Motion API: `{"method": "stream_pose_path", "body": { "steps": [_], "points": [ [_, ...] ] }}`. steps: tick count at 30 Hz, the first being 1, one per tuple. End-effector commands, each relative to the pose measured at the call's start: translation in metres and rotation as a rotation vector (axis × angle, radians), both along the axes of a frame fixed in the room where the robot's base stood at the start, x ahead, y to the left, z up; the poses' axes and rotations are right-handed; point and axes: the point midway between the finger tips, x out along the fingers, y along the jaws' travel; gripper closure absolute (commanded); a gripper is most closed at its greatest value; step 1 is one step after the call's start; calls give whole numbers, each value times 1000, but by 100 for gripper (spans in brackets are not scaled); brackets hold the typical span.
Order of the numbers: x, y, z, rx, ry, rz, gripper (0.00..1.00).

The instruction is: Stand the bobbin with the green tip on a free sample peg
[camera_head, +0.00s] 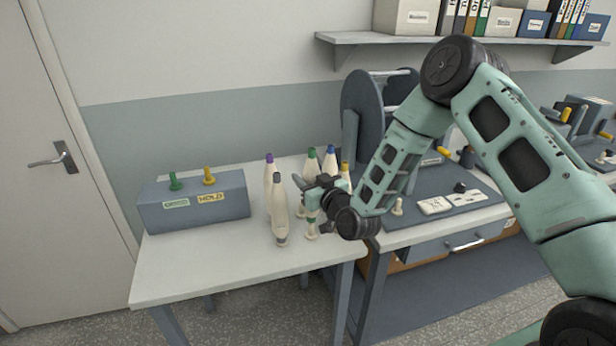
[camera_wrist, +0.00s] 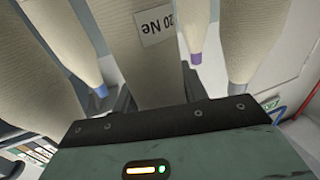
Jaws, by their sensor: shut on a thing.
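The bobbin with the green tip (camera_head: 311,153) is cream and upright among the other bobbins. My gripper (camera_head: 314,190) is shut on its body and hides part of it. Its base appears raised above a short green peg with a pale foot (camera_head: 311,229). In the wrist view, the held bobbin (camera_wrist: 155,75) fills the middle with an upside-down "20 Ne" label; its tip is hidden. A blue-grey block (camera_head: 158,215) at the left of the table carries a green peg (camera_head: 174,181) and a yellow peg (camera_head: 208,176). Both are bare. The yellow one is labelled HOLD; the green one's label is unclear.
Close around stand bobbins with a dark tip (camera_head: 278,195), a purple tip (camera_head: 269,170), a blue tip (camera_head: 330,155) and a yellow tip (camera_head: 345,168). The table's (camera_head: 205,262) front left is clear. A reel machine (camera_head: 362,110) stands behind at the right.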

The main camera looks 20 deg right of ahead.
Motion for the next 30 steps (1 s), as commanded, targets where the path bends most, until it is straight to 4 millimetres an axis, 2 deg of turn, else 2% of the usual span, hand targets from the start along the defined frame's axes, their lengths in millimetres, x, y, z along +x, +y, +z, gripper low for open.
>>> {"method": "stream_pose_path", "body": {
  "steps": [13, 30],
  "points": [
    [0, 0, -1, 0, -1, 0, 82],
    [0, 0, -17, 0, -1, 0, 82]
  ]
}}
